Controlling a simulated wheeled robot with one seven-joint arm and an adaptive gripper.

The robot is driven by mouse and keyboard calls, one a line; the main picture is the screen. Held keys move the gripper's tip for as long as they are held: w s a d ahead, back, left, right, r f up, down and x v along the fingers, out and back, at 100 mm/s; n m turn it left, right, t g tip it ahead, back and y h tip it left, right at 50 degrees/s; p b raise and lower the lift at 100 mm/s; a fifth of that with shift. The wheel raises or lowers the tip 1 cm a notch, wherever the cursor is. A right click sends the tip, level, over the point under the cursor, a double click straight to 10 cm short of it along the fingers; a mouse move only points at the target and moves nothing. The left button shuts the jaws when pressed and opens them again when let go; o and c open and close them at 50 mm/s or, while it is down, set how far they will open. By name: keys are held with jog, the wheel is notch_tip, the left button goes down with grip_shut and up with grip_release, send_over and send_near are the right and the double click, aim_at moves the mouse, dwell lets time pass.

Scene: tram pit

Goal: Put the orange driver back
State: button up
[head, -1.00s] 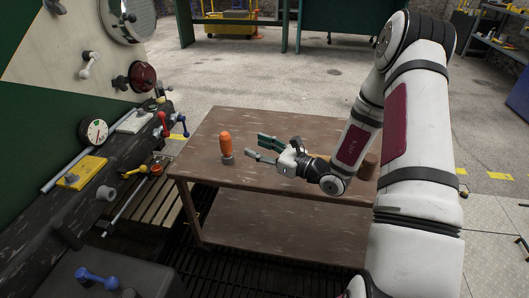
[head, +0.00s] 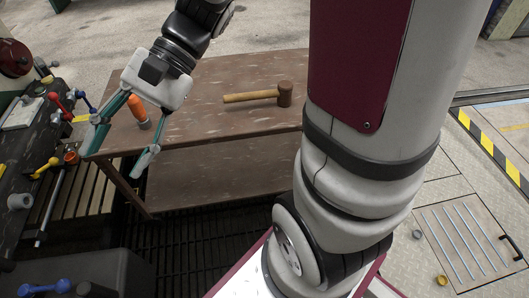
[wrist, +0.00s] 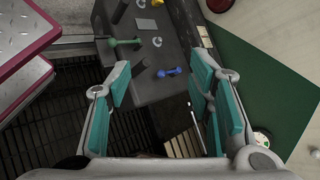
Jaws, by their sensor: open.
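The orange driver (head: 136,107) stands on the brown table (head: 205,125) near its left end, with a dark grey part at its lower end. In the head view it shows between the fingers of my gripper (head: 118,158), but the gripper is nearer the camera and apart from it. My gripper is open and empty, its teal-padded fingers pointing down toward the front left. The fingers also show in the wrist view (wrist: 161,78), spread over the dark bench and floor grating. The driver is not visible in the wrist view.
A wooden mallet (head: 262,96) lies on the table to the right of the driver. A dark bench (head: 30,150) with red, blue and yellow handles runs along the left. A grey box (head: 90,268) with a blue handle (head: 45,288) is at the lower left. Dark grating lies below.

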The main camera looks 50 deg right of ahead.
jog(key=s+d+n+t+h, duration=0.2)
jog(key=s+d+n+h, duration=0.6)
jog(key=s, duration=0.8)
jog(key=d+r+h, duration=0.1)
jog(key=d+h, duration=0.2)
jog(key=d, duration=0.1)
jog(key=shift+s+d+n+h, duration=0.15)
jog(key=shift+s+n+h, duration=0.15)
jog(key=shift+s, duration=0.1)
notch_tip(320, 180, up, 25)
jog(key=t+p, duration=0.3)
jog(key=p, duration=2)
jog(key=shift+f+t, duration=0.2)
jog(key=shift+t, duration=0.1)
